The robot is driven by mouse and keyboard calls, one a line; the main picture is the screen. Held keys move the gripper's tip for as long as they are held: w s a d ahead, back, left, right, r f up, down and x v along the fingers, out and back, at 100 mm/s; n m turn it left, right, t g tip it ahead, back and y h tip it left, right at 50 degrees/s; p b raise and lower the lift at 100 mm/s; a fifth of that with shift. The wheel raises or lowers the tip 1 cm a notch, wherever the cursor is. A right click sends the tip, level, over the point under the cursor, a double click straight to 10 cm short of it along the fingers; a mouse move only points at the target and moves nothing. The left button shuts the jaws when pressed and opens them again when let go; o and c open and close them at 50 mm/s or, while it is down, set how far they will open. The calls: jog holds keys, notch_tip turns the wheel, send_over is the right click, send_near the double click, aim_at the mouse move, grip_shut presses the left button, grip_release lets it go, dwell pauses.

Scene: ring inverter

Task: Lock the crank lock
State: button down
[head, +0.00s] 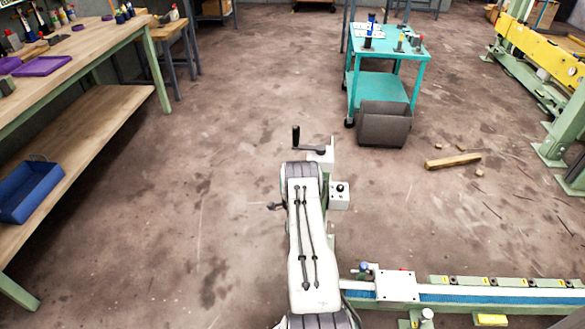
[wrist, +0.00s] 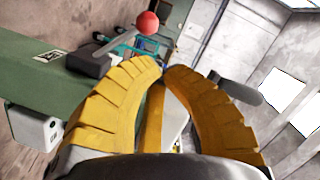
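A crank (head: 309,148) with an upright black grip stands on a white block just beyond my arm in the head view. In the wrist view a dark rounded handle (wrist: 238,90) shows behind the right finger; I cannot tell if it is the crank's grip. A red ball (wrist: 147,23) tops a grey lever rising from a dark block (wrist: 90,62) on a green beam. My gripper (wrist: 163,69) has two curved yellow fingers with tips close together and a narrow gap between them. I see nothing clearly held. The head view hides the gripper behind my arm.
A white box with a black knob (head: 340,192) stands right of my arm. A rail (head: 455,292) runs to the lower right. A workbench (head: 75,50) is at left, a teal cart (head: 382,83) and grey bin (head: 385,124) behind. The floor at left centre is clear.

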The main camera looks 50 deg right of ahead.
jog(key=b+x, duration=0.1)
jog(key=x, duration=0.5)
jog(key=shift+d, duration=0.1)
dwell(0.4)
jog(key=shift+w+f+b, duration=0.1)
jog(key=shift+b, duration=0.45)
